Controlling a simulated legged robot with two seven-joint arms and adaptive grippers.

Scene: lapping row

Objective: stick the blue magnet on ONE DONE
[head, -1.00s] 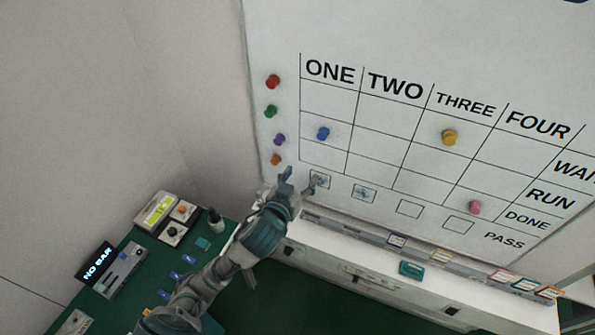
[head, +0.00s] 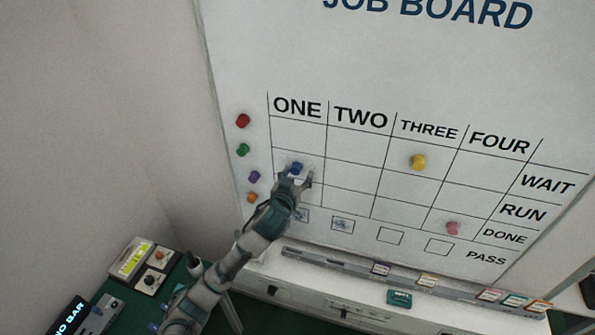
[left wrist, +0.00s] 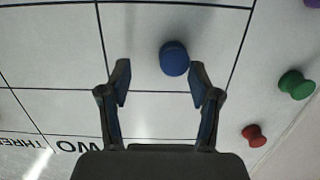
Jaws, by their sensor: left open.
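The blue magnet (head: 296,168) is on the job board (head: 300,60), in column ONE at the RUN row. It is partly hidden by my left gripper (head: 297,178) in the head view. In the left wrist view the magnet (left wrist: 174,58) shows as a round blue knob between the open fingertips of the left gripper (left wrist: 159,70), closer to the right-hand finger. I cannot tell whether that finger touches it. The DONE cell of column ONE, below the magnet, is largely covered by my left arm. My right gripper is out of view.
Red (head: 243,121), green (head: 243,150), purple (head: 254,177) and orange (head: 252,197) magnets line the board's left edge. A ledge (head: 340,268) with cards runs below the board.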

